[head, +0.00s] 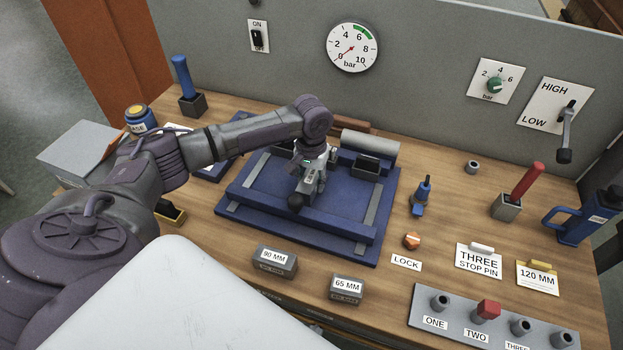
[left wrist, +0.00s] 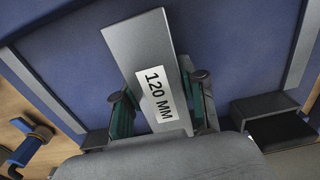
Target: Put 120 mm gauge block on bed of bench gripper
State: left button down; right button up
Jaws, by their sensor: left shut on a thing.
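The 120 mm gauge block (left wrist: 142,50) is a grey slab with a white "120 MM" label, seen in the left wrist view. My left gripper (left wrist: 160,92) is shut on it, with a green-padded finger on each side. In the head view my left gripper (head: 306,188) is over the middle of the bench gripper, and the block is mostly hidden there. The bench gripper's blue bed (head: 262,182) has grey side strips and a raised front bar. The bed also shows behind the block (left wrist: 235,40). I cannot tell whether the block touches the bed. My right gripper is not in view.
A 90 mm block (head: 274,262) and a 65 mm block (head: 347,289) stand in front of the bench gripper. A blue clamp-like part (head: 422,196) and an orange-white lock knob (head: 412,241) are to its right. A pin rack (head: 455,322) is at the front right.

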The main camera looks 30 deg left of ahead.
aim_at(312, 176)
pick_arm(q)
jog(key=shift+f, duration=0.15)
jog(key=c, duration=0.7)
grip_release()
jog(key=shift+f, duration=0.1)
jog(key=shift+o, duration=0.2)
notch_tip(312, 176, up, 12)
jog(key=shift+r+b, duration=0.15)
jog(key=shift+b, duration=0.8)
jog(key=shift+r, duration=0.1)
